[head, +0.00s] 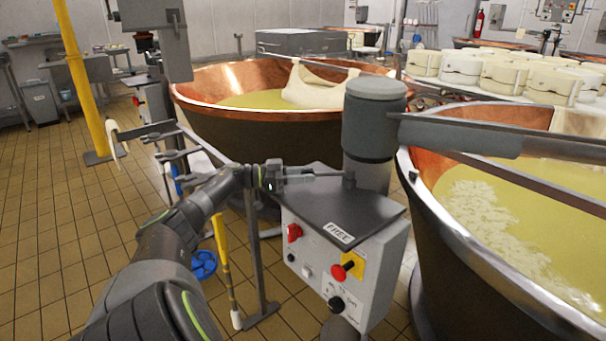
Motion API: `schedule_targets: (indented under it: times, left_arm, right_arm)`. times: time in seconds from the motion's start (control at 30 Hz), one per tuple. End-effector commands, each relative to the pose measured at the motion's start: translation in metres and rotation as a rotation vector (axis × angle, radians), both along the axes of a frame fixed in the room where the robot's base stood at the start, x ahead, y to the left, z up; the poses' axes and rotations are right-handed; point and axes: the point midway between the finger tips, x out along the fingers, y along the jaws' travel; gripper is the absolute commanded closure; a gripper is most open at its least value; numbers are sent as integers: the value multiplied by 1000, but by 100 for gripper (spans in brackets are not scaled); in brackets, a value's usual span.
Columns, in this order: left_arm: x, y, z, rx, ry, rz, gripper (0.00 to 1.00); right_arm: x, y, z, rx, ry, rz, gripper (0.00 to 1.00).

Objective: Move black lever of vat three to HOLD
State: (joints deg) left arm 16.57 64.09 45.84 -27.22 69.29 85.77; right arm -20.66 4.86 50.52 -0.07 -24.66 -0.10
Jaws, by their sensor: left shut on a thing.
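A thin dark lever (328,174) lies nearly level over the top, running left from a short dark pivot (349,181). My left gripper (303,178) is at the lever's left end and is shut on it. My right gripper is not in view.
The box front has a red knob (294,232), a red button (341,271) on yellow, and a black knob (335,304). A grey column (374,125) rises behind it. Copper vats stand behind (225,86) and at right (440,240).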

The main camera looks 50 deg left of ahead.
Motion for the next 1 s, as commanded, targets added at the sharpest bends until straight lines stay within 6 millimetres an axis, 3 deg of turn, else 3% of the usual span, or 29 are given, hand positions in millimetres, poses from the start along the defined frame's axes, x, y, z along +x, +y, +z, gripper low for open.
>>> schedule_targets:
  times: [0.57,0.6,0.73,1.0]
  left_arm:
    - [0,2,2,2,2,-8,100]
    - [0,2,2,2,2,-7,68]
    - [0,2,1,2,2,-8,50]
    - [0,2,0,2,2,-9,50]
  right_arm:
    - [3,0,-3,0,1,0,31]
    - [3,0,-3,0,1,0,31]
    - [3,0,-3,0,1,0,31]
    - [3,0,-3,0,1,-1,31]
